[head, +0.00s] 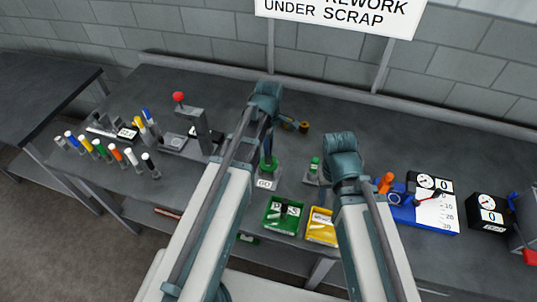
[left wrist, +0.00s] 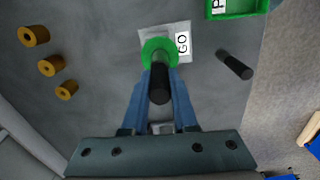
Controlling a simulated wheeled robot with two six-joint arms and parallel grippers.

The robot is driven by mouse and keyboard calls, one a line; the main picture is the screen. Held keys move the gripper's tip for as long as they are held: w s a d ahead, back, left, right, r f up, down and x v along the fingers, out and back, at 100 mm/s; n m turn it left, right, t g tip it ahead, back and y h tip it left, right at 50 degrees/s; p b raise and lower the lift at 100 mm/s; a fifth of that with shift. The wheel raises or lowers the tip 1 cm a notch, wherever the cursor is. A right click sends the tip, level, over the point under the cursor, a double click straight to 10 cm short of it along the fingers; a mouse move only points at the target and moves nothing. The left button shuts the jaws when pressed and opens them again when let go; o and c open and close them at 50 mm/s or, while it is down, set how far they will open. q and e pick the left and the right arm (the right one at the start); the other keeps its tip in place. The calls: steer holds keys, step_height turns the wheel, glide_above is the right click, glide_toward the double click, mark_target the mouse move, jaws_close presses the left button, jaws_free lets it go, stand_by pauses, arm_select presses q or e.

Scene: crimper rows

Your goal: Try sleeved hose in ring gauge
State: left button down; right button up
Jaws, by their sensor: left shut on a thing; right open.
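My left gripper (head: 268,143) is shut on a dark hose (left wrist: 160,82). It holds the hose upright at the green ring gauge (head: 268,164), which has a plate marked GO. In the left wrist view the hose's lower end overlaps the green ring (left wrist: 158,50); I cannot tell how far it is inside. The sleeve on the hose is not clear. A second stand (head: 311,180) with a green upright piece (head: 315,164) is to the right. My right gripper (head: 343,165) is above the table, right of that stand; its fingertips are mostly hidden behind its wrist.
A green bin (head: 268,226) and a yellow bin (head: 312,237) sit at the front edge. A black cylinder (left wrist: 234,64) lies near the gauge. Brass bushings (left wrist: 50,67) lie behind it.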

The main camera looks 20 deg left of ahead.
arm_select(q)
steer(key=shift+r+p, duration=2.25)
steer(key=shift+r, duration=0.1)
